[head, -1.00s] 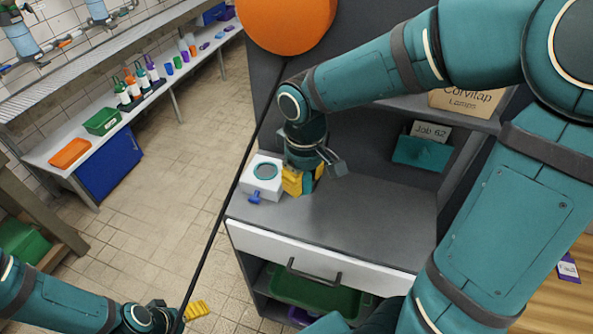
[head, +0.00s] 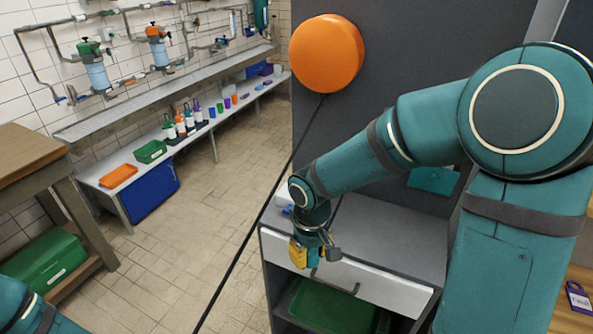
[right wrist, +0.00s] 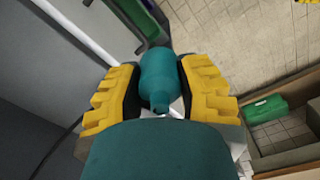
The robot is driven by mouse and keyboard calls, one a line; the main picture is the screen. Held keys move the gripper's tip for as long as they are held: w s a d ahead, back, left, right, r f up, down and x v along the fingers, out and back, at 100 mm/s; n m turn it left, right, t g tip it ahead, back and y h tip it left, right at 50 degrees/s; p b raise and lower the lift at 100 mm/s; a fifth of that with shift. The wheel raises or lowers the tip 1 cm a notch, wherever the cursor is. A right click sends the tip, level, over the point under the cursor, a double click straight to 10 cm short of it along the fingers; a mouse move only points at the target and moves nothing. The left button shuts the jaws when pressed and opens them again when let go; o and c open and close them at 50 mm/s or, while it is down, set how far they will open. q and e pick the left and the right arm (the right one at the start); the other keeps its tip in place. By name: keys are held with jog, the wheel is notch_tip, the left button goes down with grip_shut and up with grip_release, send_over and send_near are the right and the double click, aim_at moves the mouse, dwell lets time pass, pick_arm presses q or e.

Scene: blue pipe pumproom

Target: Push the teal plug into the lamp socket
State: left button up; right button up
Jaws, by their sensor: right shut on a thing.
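My right gripper (head: 313,255) is shut on the teal plug, with its yellow fingers in front of the white drawer front in the head view. In the right wrist view the teal plug (right wrist: 157,78) sits between the two yellow finger pads (right wrist: 158,92), its narrow end toward the wrist. In the head view a small white box with a blue part (head: 285,199) stands at the left end of the grey counter. It is mostly hidden behind my right forearm, and the socket hole does not show. My left gripper is out of view.
The grey counter (head: 390,240) is clear to the right of my gripper. Its white drawer (head: 385,285) has a dark handle, with a green bin (head: 325,310) below. A large orange disc (head: 327,53) and black cord are behind. Open tiled floor (head: 190,240) lies left.

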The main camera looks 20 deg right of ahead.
jog(key=shift+m, duration=0.9)
jog(key=w+a+f, duration=0.1)
jog(key=f, duration=0.2)
jog(key=w+a+f, duration=0.1)
jog(key=f, duration=0.1)
jog(key=w+f, duration=0.1)
jog(key=f, duration=0.2)
jog(key=shift+a+f, duration=0.35)
jog(key=shift+a, duration=0.05)
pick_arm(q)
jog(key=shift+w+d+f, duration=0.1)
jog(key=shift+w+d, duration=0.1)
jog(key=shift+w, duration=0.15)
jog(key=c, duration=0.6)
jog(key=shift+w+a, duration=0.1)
pick_arm(e)
jog(key=shift+a+f, duration=0.3)
jog(key=shift+f, duration=0.2)
